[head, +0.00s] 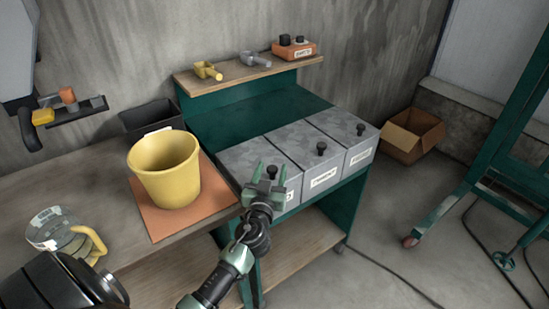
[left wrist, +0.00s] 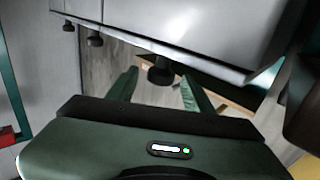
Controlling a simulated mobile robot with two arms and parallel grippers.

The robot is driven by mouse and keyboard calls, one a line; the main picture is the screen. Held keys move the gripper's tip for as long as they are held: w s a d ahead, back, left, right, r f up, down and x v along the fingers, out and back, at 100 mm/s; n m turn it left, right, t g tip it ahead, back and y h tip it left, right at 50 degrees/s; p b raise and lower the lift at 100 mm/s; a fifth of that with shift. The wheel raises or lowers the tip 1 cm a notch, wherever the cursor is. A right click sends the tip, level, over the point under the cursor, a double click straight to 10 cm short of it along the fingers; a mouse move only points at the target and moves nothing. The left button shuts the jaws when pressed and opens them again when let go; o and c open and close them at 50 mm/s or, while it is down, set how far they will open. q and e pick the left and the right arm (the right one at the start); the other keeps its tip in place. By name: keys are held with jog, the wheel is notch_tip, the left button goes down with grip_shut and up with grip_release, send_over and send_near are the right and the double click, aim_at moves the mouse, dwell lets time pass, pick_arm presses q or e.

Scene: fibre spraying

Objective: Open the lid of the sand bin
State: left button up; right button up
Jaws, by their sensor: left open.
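Three grey metal bins with flat lids and black knobs stand side by side on the green bench. The leftmost bin (head: 242,160) has its label mostly covered by my arm, so I cannot read it; its lid is down. The middle bin's label (head: 323,179) seems to read cement; the right bin's label (head: 361,157) is too small to read surely. My left gripper (head: 269,174) is open over the front of the leftmost bin, its fingers around that lid's knob. The left wrist view shows the black knob (left wrist: 160,72) between the spread fingers. My right gripper is not in view.
A yellow bucket (head: 165,170) stands on an orange mat left of the bins. A glass jug (head: 62,236) is nearer. A shelf (head: 240,73) with scoops and an orange box is behind the bins. A cardboard box (head: 412,136) and green frame (head: 505,130) stand right.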

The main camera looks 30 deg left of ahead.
aim_at(274, 161)
pick_arm(q)
jog(key=x, duration=0.4)
jog(key=shift+w, duration=0.1)
jog(key=shift+f, duration=0.1)
grip_shut()
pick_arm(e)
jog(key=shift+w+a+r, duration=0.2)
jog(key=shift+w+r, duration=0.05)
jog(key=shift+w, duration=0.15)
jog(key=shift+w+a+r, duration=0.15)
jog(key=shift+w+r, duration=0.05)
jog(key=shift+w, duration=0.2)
pick_arm(q)
jog(key=shift+a, duration=0.1)
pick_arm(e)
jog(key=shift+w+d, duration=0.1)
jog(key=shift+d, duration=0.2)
